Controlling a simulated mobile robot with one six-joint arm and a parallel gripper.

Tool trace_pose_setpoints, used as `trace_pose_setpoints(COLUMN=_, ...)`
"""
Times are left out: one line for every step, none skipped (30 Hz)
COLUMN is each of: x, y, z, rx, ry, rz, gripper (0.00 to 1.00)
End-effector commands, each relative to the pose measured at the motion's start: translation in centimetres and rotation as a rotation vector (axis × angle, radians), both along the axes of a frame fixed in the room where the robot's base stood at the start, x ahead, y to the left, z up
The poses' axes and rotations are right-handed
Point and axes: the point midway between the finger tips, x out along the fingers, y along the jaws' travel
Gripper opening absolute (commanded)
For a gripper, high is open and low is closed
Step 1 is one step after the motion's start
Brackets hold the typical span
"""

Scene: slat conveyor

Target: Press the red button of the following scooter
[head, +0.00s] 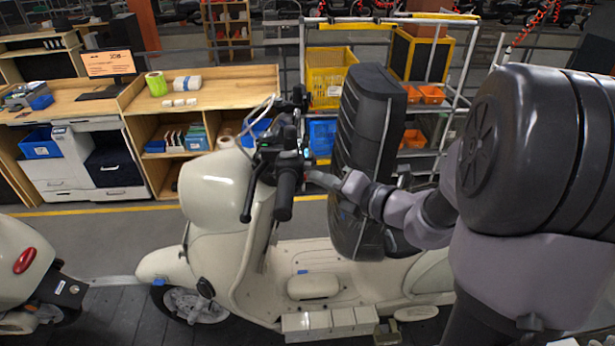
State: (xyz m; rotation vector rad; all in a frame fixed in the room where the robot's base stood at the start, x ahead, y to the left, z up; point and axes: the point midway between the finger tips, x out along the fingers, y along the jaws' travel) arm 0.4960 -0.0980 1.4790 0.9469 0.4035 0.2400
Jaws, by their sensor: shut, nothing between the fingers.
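A cream-white scooter (205,194) stands upright across the middle of the head view, its front to the left. Its handlebar has a black grip (285,192) and a dark switch cluster (290,150) with a small teal part. The red button is too small to make out for certain there. My gripper (314,178) is shut and empty, with its tip just right of the grip and slightly below the switch cluster. I cannot tell whether it touches the handlebar. My forearm hides part of the scooter's rear.
Another cream scooter's rear with a red tail light (25,261) is at the left edge. A wooden workbench (222,88) and a metal rack with a yellow crate (328,75) stand behind. Dark conveyor slats (115,310) run below the scooters.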

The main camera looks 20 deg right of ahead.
Motion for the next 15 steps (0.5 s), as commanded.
trace_pose_setpoints(x=-0.1, y=-0.3, z=0.0, rx=0.000, ry=0.001, rz=-0.001, gripper=0.00)
trace_pose_setpoints(x=-0.2, y=-0.5, z=0.0, rx=-0.001, ry=0.001, rz=-0.001, gripper=0.00)
trace_pose_setpoints(x=-0.3, y=-0.7, z=0.0, rx=-0.001, ry=0.001, rz=-0.002, gripper=0.00)
trace_pose_setpoints(x=-0.3, y=-0.8, z=0.0, rx=-0.001, ry=0.001, rz=-0.002, gripper=0.00)
trace_pose_setpoints(x=-0.4, y=-1.0, z=0.0, rx=0.000, ry=0.000, rz=-0.001, gripper=0.00)
trace_pose_setpoints(x=-0.5, y=-1.1, z=0.0, rx=0.000, ry=0.001, rz=-0.001, gripper=0.00)
trace_pose_setpoints(x=-0.5, y=-1.1, z=0.0, rx=0.000, ry=0.000, rz=0.000, gripper=0.00)
trace_pose_setpoints(x=-0.5, y=-1.2, z=0.0, rx=0.000, ry=0.000, rz=0.000, gripper=0.00)
trace_pose_setpoints(x=-0.5, y=-1.2, z=0.0, rx=0.000, ry=0.000, rz=0.000, gripper=0.00)
trace_pose_setpoints(x=-0.5, y=-1.2, z=0.0, rx=0.000, ry=0.000, rz=0.000, gripper=0.00)
trace_pose_setpoints(x=-0.5, y=-1.1, z=0.0, rx=0.000, ry=0.000, rz=0.000, gripper=0.00)
trace_pose_setpoints(x=-0.5, y=-1.1, z=0.0, rx=0.000, ry=0.000, rz=0.000, gripper=0.00)
trace_pose_setpoints(x=-0.5, y=-1.1, z=0.0, rx=0.000, ry=0.000, rz=0.000, gripper=0.00)
trace_pose_setpoints(x=-0.5, y=-1.2, z=0.0, rx=0.000, ry=0.000, rz=0.000, gripper=0.00)
trace_pose_setpoints(x=-0.6, y=-1.3, z=0.0, rx=0.000, ry=0.000, rz=0.000, gripper=0.00)
